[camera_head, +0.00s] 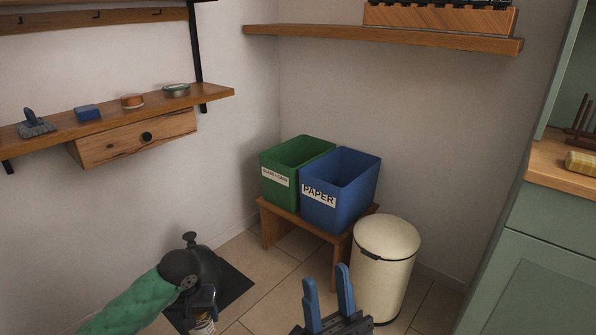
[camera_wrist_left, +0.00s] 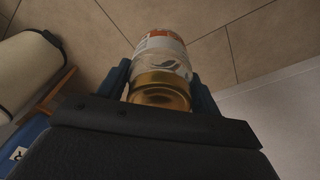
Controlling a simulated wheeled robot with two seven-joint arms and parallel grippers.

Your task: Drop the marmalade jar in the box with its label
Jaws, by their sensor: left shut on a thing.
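My left gripper (camera_wrist_left: 162,88) is shut on the marmalade jar (camera_wrist_left: 161,75), which has a gold lid and a pale label with orange-red print. In the head view only a small part of the jar (camera_head: 203,326) shows below my left wrist, low over the floor. A green box (camera_head: 281,190) has a label that seems to read glass and cans. A blue box (camera_head: 345,208) beside it is labelled PAPER. Both boxes are open at the top, and their insides are mostly hidden. My right gripper (camera_head: 328,290) has its blue fingers apart and empty, at the bottom of the head view.
The boxes stand on a low wooden bench (camera_head: 268,228). A cream lidded bin (camera_head: 384,275) stands right of it. A shelf (camera_head: 60,124) with small items is on the left wall, another shelf (camera_head: 400,38) above. A green cabinet (camera_head: 530,270) is at right.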

